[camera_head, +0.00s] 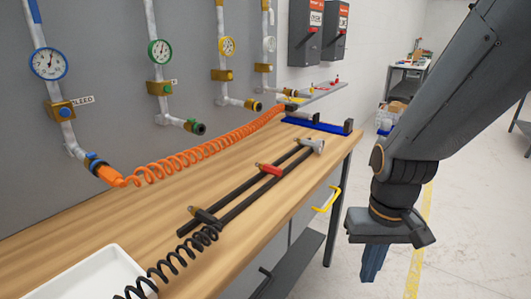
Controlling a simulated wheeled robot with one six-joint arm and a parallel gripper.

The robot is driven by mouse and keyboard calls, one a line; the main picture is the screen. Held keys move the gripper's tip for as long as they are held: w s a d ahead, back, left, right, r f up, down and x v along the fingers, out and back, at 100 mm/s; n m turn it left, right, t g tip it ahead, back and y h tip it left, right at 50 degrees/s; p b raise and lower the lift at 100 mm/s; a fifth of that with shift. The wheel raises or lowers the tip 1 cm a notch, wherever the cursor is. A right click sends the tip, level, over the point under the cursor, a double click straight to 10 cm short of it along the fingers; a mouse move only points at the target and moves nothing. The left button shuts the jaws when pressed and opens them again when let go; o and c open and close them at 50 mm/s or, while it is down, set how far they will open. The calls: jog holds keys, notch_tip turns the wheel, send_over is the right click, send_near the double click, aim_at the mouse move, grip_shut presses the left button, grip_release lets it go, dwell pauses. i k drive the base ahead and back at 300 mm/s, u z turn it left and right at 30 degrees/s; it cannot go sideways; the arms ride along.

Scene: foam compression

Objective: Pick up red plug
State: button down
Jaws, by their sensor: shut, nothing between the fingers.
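A small red piece (337,80) stands on the grey wall shelf (322,93) at the back of the bench; it may be the red plug, but it is too small to be sure. A second small red and yellow piece (309,85) is on the same shelf. A larger red fitting (270,169) sits across the black rods on the bench. My gripper (373,270) hangs pointing down over the floor, right of the bench. Its fingers are together and hold nothing. It is well apart from all the red pieces.
The wooden bench (130,220) carries black rods (250,198), a coiled black hose (160,270), a white tray (95,275) and a blue-based holder (315,124). An orange coiled hose (200,151) runs along the wall under pipes with gauges. A yellow handle (328,199) sticks out from the bench's front.

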aim_at(274, 170)
jog(key=z, duration=1.4)
jog(key=i, duration=0.85)
jog(key=u, duration=3.75)
